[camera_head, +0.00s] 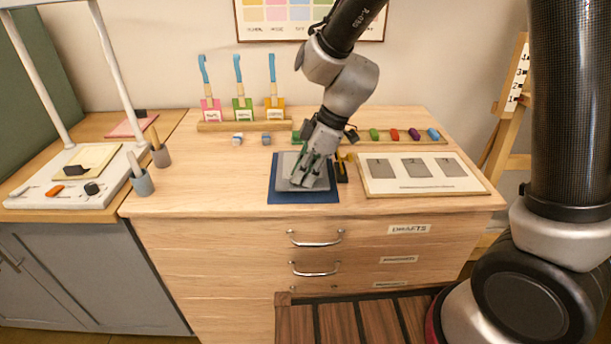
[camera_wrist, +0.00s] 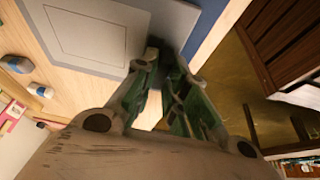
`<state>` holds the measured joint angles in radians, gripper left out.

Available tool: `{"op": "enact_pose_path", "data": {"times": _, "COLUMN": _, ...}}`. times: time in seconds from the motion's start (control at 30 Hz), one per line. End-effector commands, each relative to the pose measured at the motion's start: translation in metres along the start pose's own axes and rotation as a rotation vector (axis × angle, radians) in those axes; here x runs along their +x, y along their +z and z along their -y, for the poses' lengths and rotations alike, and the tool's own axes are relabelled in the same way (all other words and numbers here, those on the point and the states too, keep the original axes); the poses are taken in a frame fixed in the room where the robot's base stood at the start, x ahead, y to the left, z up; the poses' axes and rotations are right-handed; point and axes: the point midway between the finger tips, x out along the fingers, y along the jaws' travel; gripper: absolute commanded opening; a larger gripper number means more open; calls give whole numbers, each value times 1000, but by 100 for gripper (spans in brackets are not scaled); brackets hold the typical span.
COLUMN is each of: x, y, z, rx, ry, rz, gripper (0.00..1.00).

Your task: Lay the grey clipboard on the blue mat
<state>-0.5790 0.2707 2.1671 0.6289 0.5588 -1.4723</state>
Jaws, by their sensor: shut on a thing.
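The grey clipboard (camera_head: 287,166) is over the blue mat (camera_head: 300,197) on the wooden table, with blue showing around its edges. I cannot tell whether it rests flat on the mat or is held just above it. My gripper (camera_head: 308,183) is shut on the clipboard's near right part and hides some of it. In the wrist view the fingertips (camera_wrist: 165,52) meet at the edge of the clipboard (camera_wrist: 90,38), which has a square outline on its face. A strip of the blue mat (camera_wrist: 211,28) shows beyond it.
A pale board with grey numbered panels (camera_head: 378,188) lies close to the right of the mat. A rack of three colored tags with brushes (camera_head: 240,126) stands behind, with two small blocks (camera_head: 266,139) before it.

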Motion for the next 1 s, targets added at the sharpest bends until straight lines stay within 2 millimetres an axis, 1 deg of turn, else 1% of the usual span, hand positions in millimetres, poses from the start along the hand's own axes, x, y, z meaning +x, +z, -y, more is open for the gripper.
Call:
{"op": "enact_pose_path", "data": {"times": 0.03, "x": 6, "y": 3, "z": 0, "rx": 1, "ry": -1, "rz": 1, "gripper": 0}}
{"op": "enact_pose_path", "data": {"times": 0.1, "x": 10, "y": 4, "z": 0, "rx": 1, "ry": 0, "rz": 0, "gripper": 0}}
{"op": "enact_pose_path", "data": {"times": 0.43, "x": 12, "y": 5, "z": 0, "rx": 0, "ry": 1, "rz": 0, "gripper": 0}}
{"op": "enact_pose_path", "data": {"times": 0.47, "x": 13, "y": 6, "z": 0, "rx": 0, "ry": 1, "rz": 0, "gripper": 16}}
{"op": "enact_pose_path", "data": {"times": 0.5, "x": 12, "y": 5, "z": 0, "rx": -1, "ry": 1, "rz": 0, "gripper": 23}}
{"op": "enact_pose_path", "data": {"times": 0.57, "x": 12, "y": 5, "z": 0, "rx": 0, "ry": 1, "rz": 0, "gripper": 34}}
{"op": "enact_pose_path", "data": {"times": 0.6, "x": 12, "y": 5, "z": 0, "rx": 0, "ry": 1, "rz": 0, "gripper": 36}}
{"op": "enact_pose_path", "data": {"times": 0.87, "x": 12, "y": 5, "z": 0, "rx": 0, "ry": 1, "rz": 0, "gripper": 36}}
{"op": "enact_pose_path", "data": {"times": 0.93, "x": 9, "y": 4, "z": 0, "rx": 0, "ry": 1, "rz": -1, "gripper": 36}}
{"op": "enact_pose_path", "data": {"times": 1.0, "x": 2, "y": 4, "z": 0, "rx": 0, "ry": 2, "rz": -2, "gripper": 36}}
